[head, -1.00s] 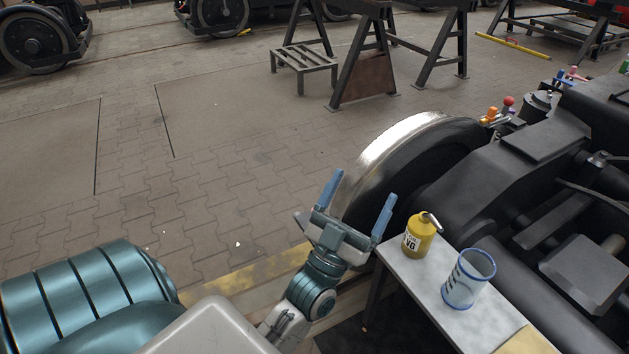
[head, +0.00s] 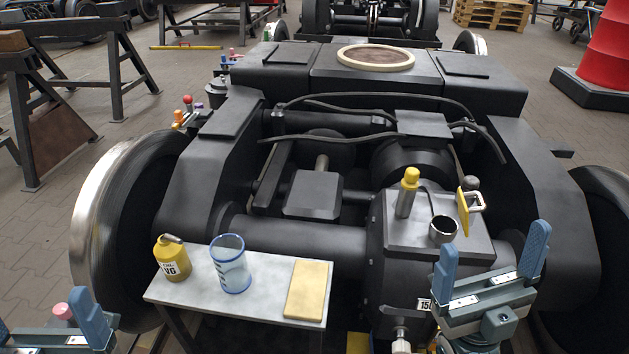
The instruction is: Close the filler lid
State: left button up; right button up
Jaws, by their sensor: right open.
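The filler lid (head: 463,212) is a small yellow flap with a pale handle loop (head: 475,201) on its right side. It stands open and upright beside the round dark filler neck (head: 443,230) on the grey top of the gearbox housing (head: 405,237). My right gripper (head: 495,240) is open and empty, in front of and below the lid, apart from it in the picture. My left gripper (head: 46,312) is at the lower left edge, partly cut off; its blue fingers stand apart.
A yellow-capped post (head: 408,192) stands left of the filler neck. A small table (head: 205,293) holds a yellow oil can (head: 172,260), a clear blue-rimmed beaker (head: 231,266) and a yellow pad (head: 307,289). Black hoses (head: 345,138) cross the bogie behind.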

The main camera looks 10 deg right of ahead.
aim_at(464, 211)
jog(key=l+z, duration=0.3)
jog(key=l, duration=0.35)
jog(key=i+l+z, duration=0.1)
jog(key=l+z, duration=0.15)
jog(key=l, duration=0.35)
jog(key=i+j+u, duration=0.15)
jog(key=i+u, duration=0.3)
jog(key=k, duration=0.1)
